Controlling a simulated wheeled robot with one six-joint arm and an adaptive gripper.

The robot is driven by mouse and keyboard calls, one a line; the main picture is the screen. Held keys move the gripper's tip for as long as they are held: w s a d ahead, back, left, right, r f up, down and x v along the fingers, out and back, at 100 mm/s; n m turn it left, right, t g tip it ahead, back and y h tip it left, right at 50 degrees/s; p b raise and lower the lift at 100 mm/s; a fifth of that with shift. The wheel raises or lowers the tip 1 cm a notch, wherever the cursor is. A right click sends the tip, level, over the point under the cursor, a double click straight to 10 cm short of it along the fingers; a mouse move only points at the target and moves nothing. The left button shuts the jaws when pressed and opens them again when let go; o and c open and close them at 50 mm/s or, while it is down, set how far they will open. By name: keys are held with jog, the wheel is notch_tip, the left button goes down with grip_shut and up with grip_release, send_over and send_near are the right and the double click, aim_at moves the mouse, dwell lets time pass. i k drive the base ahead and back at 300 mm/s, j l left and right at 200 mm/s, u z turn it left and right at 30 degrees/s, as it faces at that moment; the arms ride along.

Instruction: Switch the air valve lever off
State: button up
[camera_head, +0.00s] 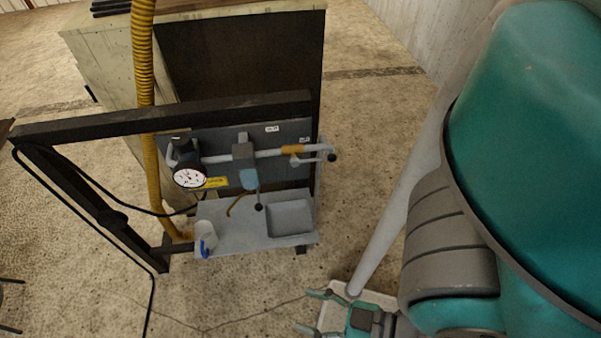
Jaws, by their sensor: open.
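A grey pipe (218,157) runs across a grey back panel on a dark frame, with a round white gauge (189,177) at its left. At the pipe's right end, past an orange sleeve (292,149), a short lever with a black knob (332,157) sticks out. A second arm with a dark knob (259,207) hangs below a blue-grey body (250,180) at the pipe's middle. I cannot tell which of the two is the air valve lever. My gripper (313,312) is open and empty at the bottom, low and right of the panel, apart from both knobs.
A shelf (240,238) under the pipe carries a grey tray (290,217) and a white and blue container (206,240). A dark frame bar (80,127) and yellow hose (143,60) stand left. A cabinet (240,50) is behind. Floor right of the panel is clear.

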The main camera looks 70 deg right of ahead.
aim_at(294, 162)
jog(key=z, duration=1.1)
jog(key=k+j+z, duration=0.2)
jog(key=k+j, duration=0.15)
jog(key=k+j+z, duration=0.2)
jog(key=k, duration=0.3)
jog(key=j, duration=0.1)
